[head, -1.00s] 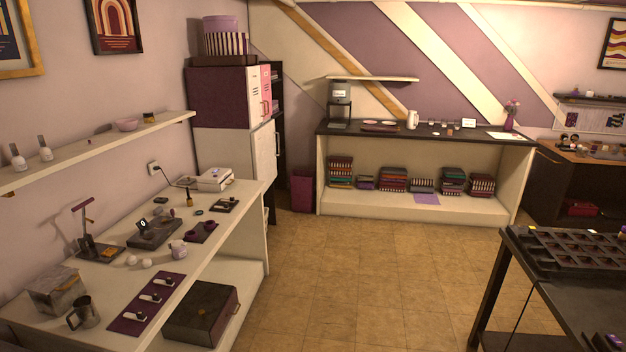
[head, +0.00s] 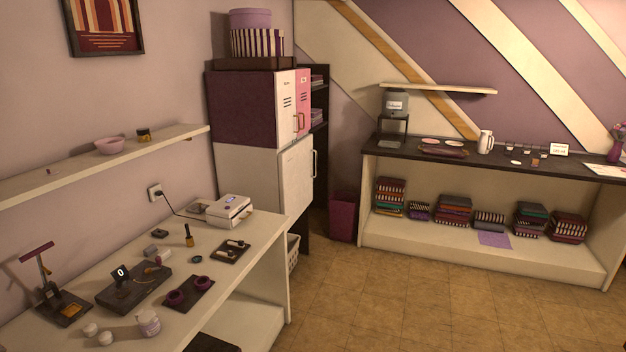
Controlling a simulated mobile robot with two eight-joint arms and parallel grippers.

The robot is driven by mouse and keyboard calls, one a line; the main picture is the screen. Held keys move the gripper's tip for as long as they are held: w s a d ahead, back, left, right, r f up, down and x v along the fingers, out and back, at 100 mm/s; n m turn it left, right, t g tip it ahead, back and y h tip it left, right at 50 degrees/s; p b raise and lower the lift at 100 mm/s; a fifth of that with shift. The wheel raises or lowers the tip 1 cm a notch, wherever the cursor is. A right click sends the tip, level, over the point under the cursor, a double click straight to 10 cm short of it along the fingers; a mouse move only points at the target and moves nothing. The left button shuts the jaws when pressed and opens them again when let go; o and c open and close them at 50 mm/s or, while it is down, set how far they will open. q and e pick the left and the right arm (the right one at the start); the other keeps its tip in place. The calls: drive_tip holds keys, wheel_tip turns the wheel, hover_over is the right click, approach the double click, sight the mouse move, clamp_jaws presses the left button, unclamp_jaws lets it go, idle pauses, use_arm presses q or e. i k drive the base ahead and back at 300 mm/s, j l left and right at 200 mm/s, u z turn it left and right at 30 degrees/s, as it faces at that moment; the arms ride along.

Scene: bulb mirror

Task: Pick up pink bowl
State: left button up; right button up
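The pink bowl (head: 110,145) sits upright on the white wall shelf (head: 60,178) at the left, above the white counter. A small dark jar with a yellowish band (head: 144,135) stands just to its right on the same shelf. Neither of my grippers is in the head view, and nothing is seen touching the bowl.
The white counter (head: 215,262) below the shelf carries a tamper-like stand (head: 55,290), a scale (head: 133,286), dark red cups (head: 183,293) and a white machine (head: 229,210). A tall cabinet (head: 255,110) stands beyond. Tiled floor (head: 340,305) is clear right of the counter.

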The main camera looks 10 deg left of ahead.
sight(108, 146)
drive_tip(key=i+u, duration=0.2)
drive_tip(key=i, duration=0.3)
drive_tip(key=i+l+u, duration=0.1)
drive_tip(key=i+u, duration=0.15)
drive_tip(key=i, duration=0.25)
drive_tip(key=i+l+u, duration=0.2)
drive_tip(key=i, duration=0.3)
drive_tip(key=i+l+u, duration=0.1)
drive_tip(key=i+u, duration=0.15)
drive_tip(key=u, duration=0.15)
drive_tip(key=i+l+u, duration=0.2)
drive_tip(key=u, duration=0.25)
drive_tip(key=i+l+u, duration=0.25)
drive_tip(key=u, duration=0.15)
drive_tip(key=i+l+u, duration=0.15)
drive_tip(key=u, duration=0.35)
drive_tip(key=l+u, duration=0.25)
drive_tip(key=u, duration=0.2)
drive_tip(key=i+l+u, duration=0.1)
drive_tip(key=l+u, duration=0.15)
drive_tip(key=u, duration=0.25)
